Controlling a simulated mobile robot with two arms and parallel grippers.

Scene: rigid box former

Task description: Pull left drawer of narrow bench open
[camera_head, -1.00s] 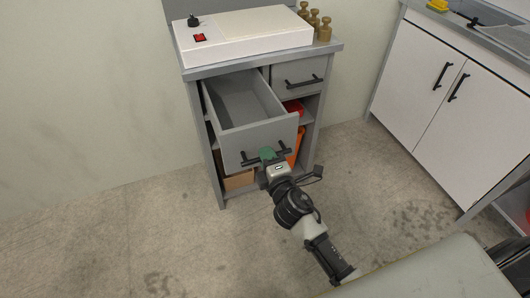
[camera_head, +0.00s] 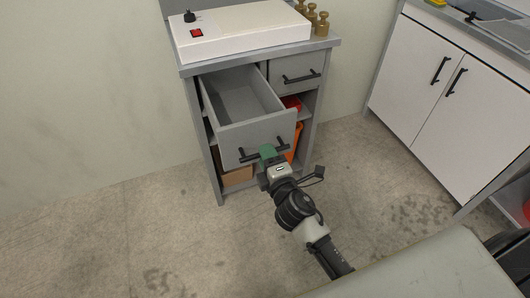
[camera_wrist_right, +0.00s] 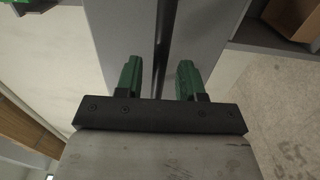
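The left drawer (camera_head: 240,138) of the narrow grey bench (camera_head: 215,170) is pulled well out, and its empty inside shows. Its black bar handle (camera_head: 247,158) is on the front panel. My right gripper (camera_head: 268,153), with green fingers, is at the middle of this handle. In the right wrist view the fingers (camera_wrist_right: 159,80) stand apart, with the handle bar (camera_wrist_right: 164,40) between them and gaps on both sides. The right drawer (camera_head: 297,72) of the bench is shut. My left gripper is not in view.
A white device (camera_head: 240,45) and several brass weights (camera_head: 312,15) stand on the bench top. Orange and red items sit on the shelves below. A white cabinet (camera_head: 425,75) stands at the right. The concrete floor (camera_head: 120,235) in front is clear.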

